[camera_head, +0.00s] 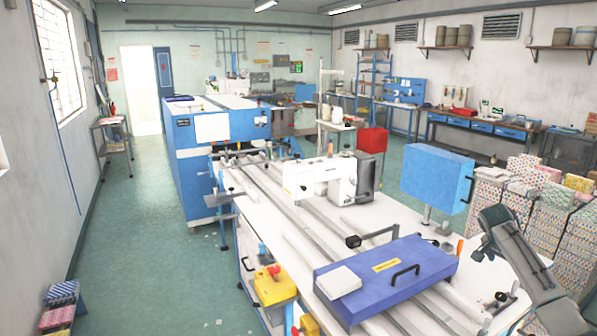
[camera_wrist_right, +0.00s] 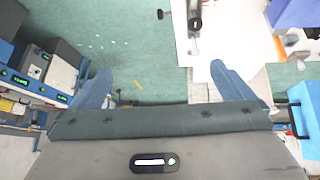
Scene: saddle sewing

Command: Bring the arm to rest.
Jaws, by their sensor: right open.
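My right gripper (camera_wrist_right: 161,68) is open in the right wrist view. Its two blue-grey fingers stand wide apart, with nothing between them but green floor and the edge of a white surface beyond. In the head view my right arm (camera_head: 522,262) comes in at the lower right edge, beside the near end of the white worktable (camera_head: 408,222). My left gripper is in neither view.
The worktable carries a blue-purple case (camera_head: 430,262), a white sewing machine (camera_head: 305,180) and a blue box (camera_head: 437,176) on a post. Stacked patterned boxes (camera_head: 560,222) stand close behind my right arm. Green floor (camera_head: 150,250) is open at the left.

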